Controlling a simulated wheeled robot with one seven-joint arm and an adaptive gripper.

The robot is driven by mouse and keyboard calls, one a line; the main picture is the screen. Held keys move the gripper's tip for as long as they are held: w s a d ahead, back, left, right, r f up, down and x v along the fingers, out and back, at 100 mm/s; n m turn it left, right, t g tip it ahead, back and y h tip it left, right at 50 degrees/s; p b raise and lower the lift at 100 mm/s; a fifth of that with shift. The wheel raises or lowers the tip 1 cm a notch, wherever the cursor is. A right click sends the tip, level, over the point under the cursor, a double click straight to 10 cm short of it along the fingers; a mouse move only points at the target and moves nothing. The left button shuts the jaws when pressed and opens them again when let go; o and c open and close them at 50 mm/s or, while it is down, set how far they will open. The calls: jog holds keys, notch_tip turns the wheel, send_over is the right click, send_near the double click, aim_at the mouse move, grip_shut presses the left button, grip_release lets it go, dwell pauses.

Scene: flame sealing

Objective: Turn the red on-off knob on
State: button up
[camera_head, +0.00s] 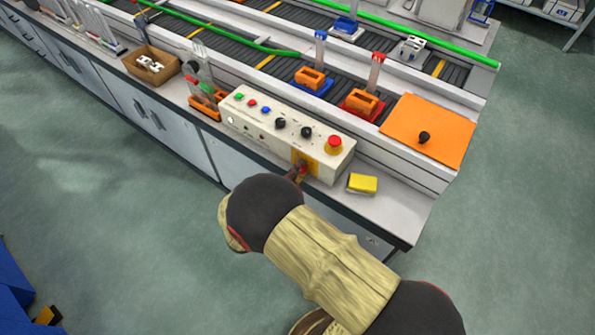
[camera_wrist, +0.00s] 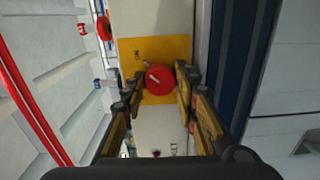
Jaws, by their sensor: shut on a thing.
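The red on-off knob (camera_wrist: 159,79) sits on a yellow plate (camera_wrist: 133,51) on the control box. In the wrist view it lies between the two fingers of my gripper (camera_wrist: 158,88), which are closed around its sides. A pale mark on the knob's face runs at a slant. In the head view my gripper (camera_head: 298,174) reaches the yellow plate (camera_head: 312,167) on the front of the white control box (camera_head: 262,131), and my arm and gripper hide part of the knob.
A red mushroom button (camera_head: 334,143) and black knobs (camera_head: 306,131) are on top of the box. A yellow block (camera_head: 362,184) lies to its right on the bench. An orange board (camera_head: 428,131) is farther right. A tube rack (camera_head: 205,107) stands to the left.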

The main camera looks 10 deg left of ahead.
jog(key=shift+f, duration=0.1)
jog(key=o, duration=1.2)
jog(key=shift+c, duration=0.2)
